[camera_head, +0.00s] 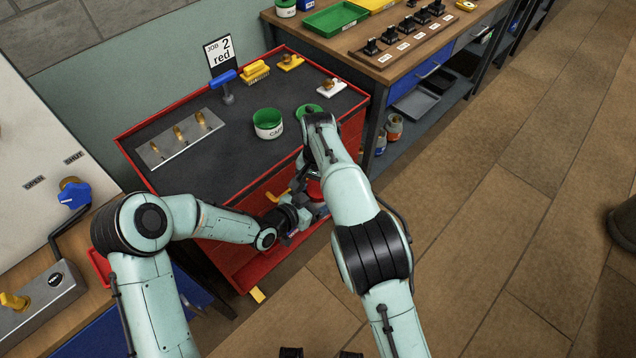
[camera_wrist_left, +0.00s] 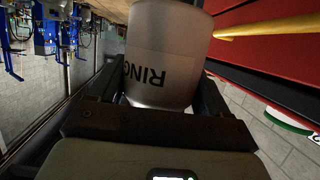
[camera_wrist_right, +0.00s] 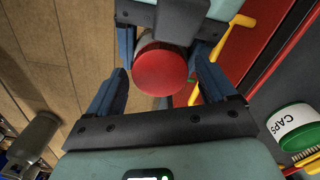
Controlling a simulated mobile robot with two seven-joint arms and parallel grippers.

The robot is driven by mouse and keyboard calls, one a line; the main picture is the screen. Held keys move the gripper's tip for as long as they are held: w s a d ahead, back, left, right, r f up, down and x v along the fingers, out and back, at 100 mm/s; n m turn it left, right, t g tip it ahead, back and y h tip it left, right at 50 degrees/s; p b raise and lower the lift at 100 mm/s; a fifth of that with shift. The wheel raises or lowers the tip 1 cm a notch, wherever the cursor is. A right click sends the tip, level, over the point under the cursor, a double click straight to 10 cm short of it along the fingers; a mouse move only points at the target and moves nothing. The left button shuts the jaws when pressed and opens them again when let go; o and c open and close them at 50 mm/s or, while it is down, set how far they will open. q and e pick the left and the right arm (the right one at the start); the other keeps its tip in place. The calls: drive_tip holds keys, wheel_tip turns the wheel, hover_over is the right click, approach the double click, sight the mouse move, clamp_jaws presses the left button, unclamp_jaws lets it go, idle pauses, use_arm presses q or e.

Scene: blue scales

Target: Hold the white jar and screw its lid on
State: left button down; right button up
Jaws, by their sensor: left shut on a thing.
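The white jar (camera_wrist_left: 162,45), with dark lettering that begins "RING", stands between the fingers of my left gripper (camera_wrist_left: 157,95), which is shut on it. The red lid (camera_wrist_right: 160,73) shows as a round disc at the jar's end; I cannot tell whether it is threaded on or only resting there. My right gripper (camera_wrist_right: 160,88) is open, its fingers on either side of the lid and apart from it. In the head view, a bit of red (camera_head: 314,188) shows beside my right arm, in front of the cart; the jar there is mostly hidden.
The red cart (camera_head: 150,180) with a dark top is just behind. A yellow handle (camera_wrist_left: 265,27) is close to the jar.

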drive_tip(key=c, duration=1)
drive_tip(key=shift+m, duration=0.9)
drive_tip(key=o, duration=1.2)
drive_tip(key=shift+r, duration=0.15)
wheel_tip(320, 180, up, 12)
drive_tip(key=shift+f, duration=0.1)
drive_tip(key=shift+f, duration=0.1)
